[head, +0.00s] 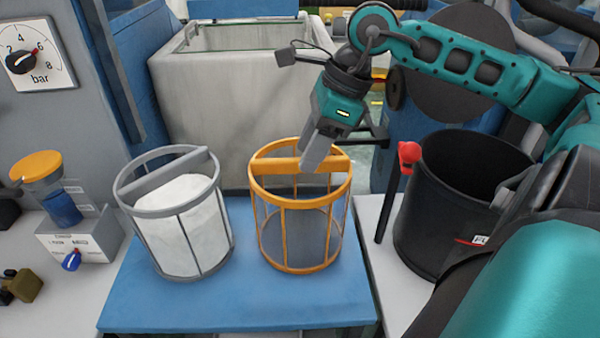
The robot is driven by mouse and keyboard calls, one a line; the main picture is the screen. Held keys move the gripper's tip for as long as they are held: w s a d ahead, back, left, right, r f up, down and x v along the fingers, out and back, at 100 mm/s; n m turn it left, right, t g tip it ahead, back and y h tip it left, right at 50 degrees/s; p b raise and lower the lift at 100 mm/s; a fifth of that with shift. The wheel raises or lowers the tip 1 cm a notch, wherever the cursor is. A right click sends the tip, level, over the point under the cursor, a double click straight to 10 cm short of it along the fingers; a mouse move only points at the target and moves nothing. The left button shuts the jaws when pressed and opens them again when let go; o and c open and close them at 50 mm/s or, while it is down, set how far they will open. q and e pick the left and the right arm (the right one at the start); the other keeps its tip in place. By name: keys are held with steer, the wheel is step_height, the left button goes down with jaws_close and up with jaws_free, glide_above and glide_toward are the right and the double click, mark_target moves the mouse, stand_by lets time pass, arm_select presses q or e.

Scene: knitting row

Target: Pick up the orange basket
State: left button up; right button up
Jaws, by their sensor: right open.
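The orange basket (286,262) stands upright on a blue table top, with thin upright ribs, mesh sides and a flat bar across its top. My right gripper (316,160) is over the basket from above, its fingers pointing down at the top bar. The near finger overlaps the bar in the picture. The gripper is open, and the far finger is mostly hidden. My left gripper does not show in the head view.
A grey basket (226,232) with white contents stands just left. A black bucket (440,240) with a red-knobbed lever (409,153) is at the right. A large pale bin (215,110) stands behind. The blue table's (240,312) front strip is clear.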

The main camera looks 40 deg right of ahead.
mark_target(296, 172)
steer(key=shift+w+a+f+p, duration=0.2)
steer(key=shift+w+f+p, duration=0.05)
steer(key=shift+f, duration=0.2)
steer(key=shift+w+a+f+p, duration=0.15)
steer(key=shift+w+f+p, duration=0.1)
steer(key=shift+f, duration=0.15)
steer(key=shift+x, duration=1.7)
jaws_close()
